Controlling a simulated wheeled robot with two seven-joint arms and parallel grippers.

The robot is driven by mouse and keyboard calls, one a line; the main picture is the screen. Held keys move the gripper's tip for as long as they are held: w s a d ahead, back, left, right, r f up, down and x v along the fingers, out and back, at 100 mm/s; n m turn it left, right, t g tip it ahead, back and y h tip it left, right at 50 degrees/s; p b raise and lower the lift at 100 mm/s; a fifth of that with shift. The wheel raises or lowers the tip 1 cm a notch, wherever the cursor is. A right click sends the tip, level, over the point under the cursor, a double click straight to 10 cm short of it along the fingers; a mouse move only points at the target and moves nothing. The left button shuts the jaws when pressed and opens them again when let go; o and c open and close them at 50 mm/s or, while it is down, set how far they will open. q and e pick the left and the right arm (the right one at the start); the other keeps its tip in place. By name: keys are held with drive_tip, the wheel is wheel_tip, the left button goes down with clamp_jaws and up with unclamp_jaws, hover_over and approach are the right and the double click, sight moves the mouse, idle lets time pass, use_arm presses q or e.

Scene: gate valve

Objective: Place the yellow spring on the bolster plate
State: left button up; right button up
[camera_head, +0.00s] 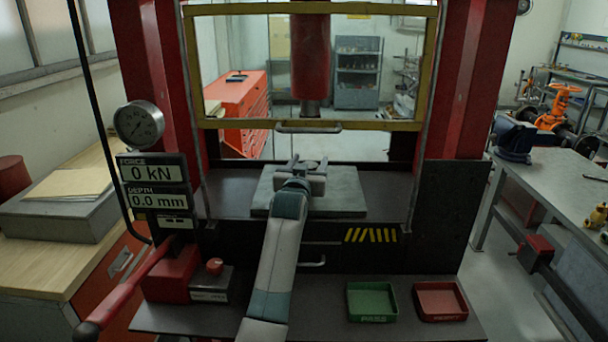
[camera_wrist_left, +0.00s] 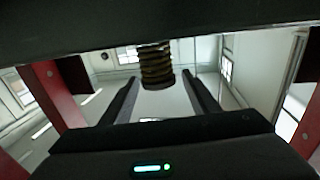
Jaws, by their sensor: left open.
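The bolster plate (camera_head: 347,195) is a grey slab on the press bed in the head view. My left gripper (camera_head: 309,160) is over the plate. In the left wrist view its fingers (camera_wrist_left: 157,100) are apart. A dark yellow-brown coil spring (camera_wrist_left: 156,65) shows there between the finger ends, against a dark surface at the top of the picture. I cannot tell whether the fingers touch it. In the head view a small grey round top (camera_head: 311,165) shows between the fingers; the coils are hidden. My right gripper is out of view.
The red press ram (camera_head: 310,55) hangs above the plate behind a yellow-framed guard (camera_head: 220,124). A green tray (camera_head: 372,302) and a red tray (camera_head: 440,301) are on the front shelf. A red lever (camera_head: 125,290) and display (camera_head: 153,185) are at left.

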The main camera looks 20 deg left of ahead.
use_arm(q)
drive_tip(key=s+b, duration=0.1)
drive_tip(key=s, duration=0.2)
drive_tip(key=s+b, duration=0.1)
drive_tip(key=s, duration=0.3)
drive_tip(key=s+d+b, duration=0.1)
drive_tip(key=s, duration=0.2)
drive_tip(key=shift+s+d+r, duration=0.1)
drive_tip(key=shift+s+r, duration=0.1)
drive_tip(key=shift+s, duration=0.1)
drive_tip(key=shift+s+r+b, duration=0.1)
drive_tip(key=shift+s+b, duration=0.3)
drive_tip(key=shift+s, duration=0.25)
drive_tip(key=shift+c, duration=0.5)
idle(1.2)
